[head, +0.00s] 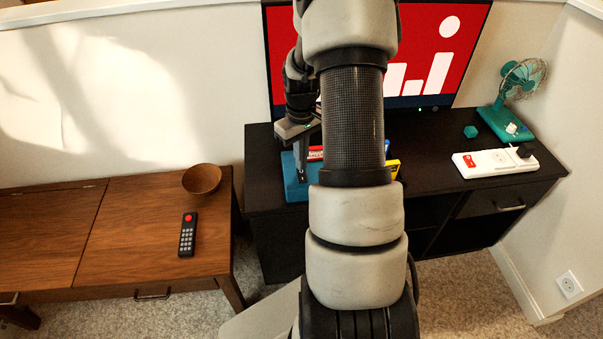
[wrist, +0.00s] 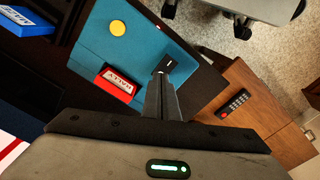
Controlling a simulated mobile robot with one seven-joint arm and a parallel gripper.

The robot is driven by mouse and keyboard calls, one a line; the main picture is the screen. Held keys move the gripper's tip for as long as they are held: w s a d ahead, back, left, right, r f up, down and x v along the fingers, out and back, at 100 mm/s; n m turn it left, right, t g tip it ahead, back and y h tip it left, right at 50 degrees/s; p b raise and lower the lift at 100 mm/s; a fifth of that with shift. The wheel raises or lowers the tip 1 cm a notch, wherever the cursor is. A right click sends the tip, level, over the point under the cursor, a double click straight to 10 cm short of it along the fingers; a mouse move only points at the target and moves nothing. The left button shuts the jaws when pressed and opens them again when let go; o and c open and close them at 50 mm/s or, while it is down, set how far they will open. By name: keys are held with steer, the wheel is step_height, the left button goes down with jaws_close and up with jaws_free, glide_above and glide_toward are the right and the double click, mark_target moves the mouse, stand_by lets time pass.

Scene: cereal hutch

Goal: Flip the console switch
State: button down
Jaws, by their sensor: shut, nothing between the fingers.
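The teal console (wrist: 140,52) lies on the black cabinet; its left part also shows in the head view (head: 292,188). A yellow round disc (wrist: 118,28) is on its top, and a red block marked RALLY (wrist: 117,84) stands at one edge. My gripper (wrist: 165,72) is shut and empty, with its fingertips over the console top. It also shows in the head view (head: 301,173), pointing down at the console. A dark piece at the fingertips may be the switch or the tips themselves; I cannot tell, nor whether they touch. My arm hides much of the console in the head view.
A blue block (wrist: 25,20) lies beside the console. A screen (head: 440,50) stands behind. A wooden table (head: 130,225) holds a bowl (head: 202,179) and remote (head: 188,235).

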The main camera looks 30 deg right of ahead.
steer(key=shift+f+b, duration=0.45)
steer(key=shift+f, duration=0.35)
steer(key=shift+r, duration=0.1)
stand_by(0.3)
step_height(320, 180, up, 7)
steer(key=p, duration=0.5)
stand_by(0.6)
